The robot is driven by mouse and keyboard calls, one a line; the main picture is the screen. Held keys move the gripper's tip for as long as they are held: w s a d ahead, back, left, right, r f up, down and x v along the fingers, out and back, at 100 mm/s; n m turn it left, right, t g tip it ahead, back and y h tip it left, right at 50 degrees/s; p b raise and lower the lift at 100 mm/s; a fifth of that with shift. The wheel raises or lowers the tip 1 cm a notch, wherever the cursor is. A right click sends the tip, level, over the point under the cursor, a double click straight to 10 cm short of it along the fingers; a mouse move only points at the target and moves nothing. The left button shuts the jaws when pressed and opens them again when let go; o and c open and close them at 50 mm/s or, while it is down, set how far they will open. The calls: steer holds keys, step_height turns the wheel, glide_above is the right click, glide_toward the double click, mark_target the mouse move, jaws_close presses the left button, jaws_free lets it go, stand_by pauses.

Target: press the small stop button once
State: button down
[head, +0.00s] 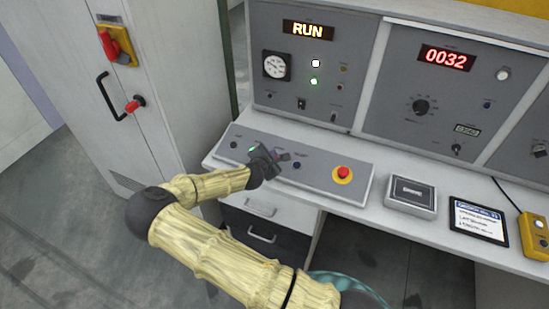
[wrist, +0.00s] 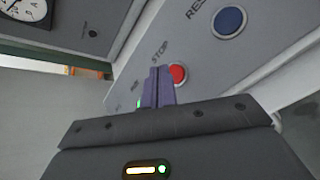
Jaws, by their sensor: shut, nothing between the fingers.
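The small red stop button (wrist: 179,74), labelled STOP, shows in the wrist view on the sloped grey panel. My gripper (wrist: 158,72) is shut and empty, its two purple fingers together. In the picture the fingertips lie just left of the button and overlap its left edge; I cannot tell whether they touch it. In the head view my gripper (head: 278,158) is over the left part of the desk panel (head: 319,180) and hides most of the stop button's area. The display (head: 307,30) above reads RUN.
A blue button (wrist: 229,21), its label partly cut off, sits beside the stop button. A large red mushroom button (head: 343,173) on a yellow ring is farther right on the panel. A grey box (head: 411,196) and a tablet (head: 478,220) lie on the desk. A tall cabinet (head: 165,70) stands left.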

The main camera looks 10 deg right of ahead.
steer(key=shift+f, duration=0.15)
steer(key=shift+w+f+b, duration=0.1)
steer(key=shift+f+b, duration=0.15)
steer(key=shift+b, duration=0.1)
steer(key=shift+d+f, duration=0.15)
steer(key=shift+f, duration=0.2)
stand_by(1.1)
steer(key=shift+r, duration=0.15)
steer(key=shift+r+p, duration=0.35)
steer(key=shift+r, duration=0.35)
steer(key=r+p, duration=0.1)
steer(key=s+r+p, duration=0.1)
steer(key=r, duration=0.1)
steer(key=a+r+p, duration=0.1)
steer(key=shift+s+r, duration=0.2)
steer(key=shift+r, duration=0.1)
stand_by(0.7)
